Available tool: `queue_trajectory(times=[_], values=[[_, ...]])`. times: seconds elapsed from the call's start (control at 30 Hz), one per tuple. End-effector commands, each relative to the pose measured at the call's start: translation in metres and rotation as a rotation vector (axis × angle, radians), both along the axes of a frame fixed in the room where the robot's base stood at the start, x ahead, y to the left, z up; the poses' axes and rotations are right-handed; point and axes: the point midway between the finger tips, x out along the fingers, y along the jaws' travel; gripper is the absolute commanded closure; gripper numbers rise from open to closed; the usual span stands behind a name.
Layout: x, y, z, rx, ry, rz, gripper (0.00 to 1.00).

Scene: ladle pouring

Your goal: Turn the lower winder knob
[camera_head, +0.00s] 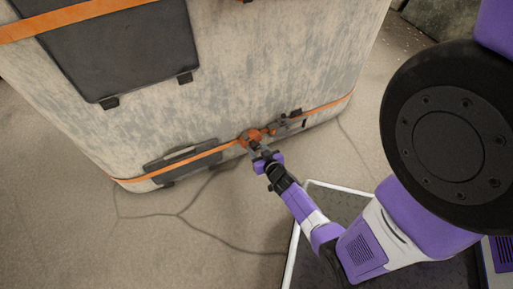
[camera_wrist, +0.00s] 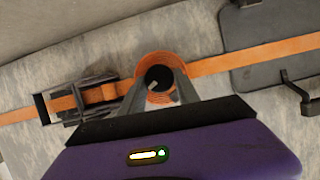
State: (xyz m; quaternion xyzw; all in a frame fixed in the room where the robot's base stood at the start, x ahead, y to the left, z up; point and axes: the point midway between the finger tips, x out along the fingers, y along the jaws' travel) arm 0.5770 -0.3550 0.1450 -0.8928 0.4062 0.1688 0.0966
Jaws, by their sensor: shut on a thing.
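The lower winder knob is a round black knob with a grey pointer mark in the wrist view (camera_wrist: 158,78). It sits in the middle of an orange strap coil (camera_wrist: 163,62). The coil also shows low on the big grey block in the head view (camera_head: 249,136). My gripper (camera_wrist: 160,92) reaches the coil from below in the wrist view, one grey finger on each side of the knob. The fingers are shut on the winder knob, and their tips are partly hidden against the coil. In the head view my gripper (camera_head: 259,150) touches the same spot.
An orange strap (camera_head: 328,106) runs along the block's lower edge. A metal buckle (camera_wrist: 80,100) lies beside the coil, and a dark plate (camera_wrist: 275,50) is on the other side. A larger dark panel (camera_head: 118,50) is higher up. Cracked floor (camera_head: 150,235) lies open in front.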

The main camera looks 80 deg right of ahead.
Motion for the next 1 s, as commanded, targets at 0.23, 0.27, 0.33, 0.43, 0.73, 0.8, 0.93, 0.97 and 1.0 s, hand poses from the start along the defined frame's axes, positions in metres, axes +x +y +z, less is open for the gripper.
queue_trajectory(times=[0.23, 0.27, 0.33, 0.43, 0.73, 0.8, 0.93, 0.97, 1.0], values=[[-0.0010, -0.0014, 0.0036, 0.086, -0.092, -0.001, 1.00], [-0.0014, -0.0023, 0.0037, 0.095, -0.106, -0.002, 1.00], [-0.0021, -0.0022, 0.0027, 0.121, -0.135, -0.002, 1.00], [-0.0022, -0.0026, 0.0018, 0.161, -0.184, -0.004, 1.00], [-0.0041, -0.0034, -0.0007, 0.243, -0.281, -0.007, 1.00], [-0.0041, -0.0035, -0.0006, 0.248, -0.286, -0.007, 1.00], [-0.0042, -0.0034, -0.0006, 0.248, -0.286, -0.007, 1.00], [-0.0042, -0.0034, -0.0005, 0.247, -0.286, -0.007, 1.00], [-0.0043, -0.0035, -0.0006, 0.247, -0.285, -0.008, 1.00]])
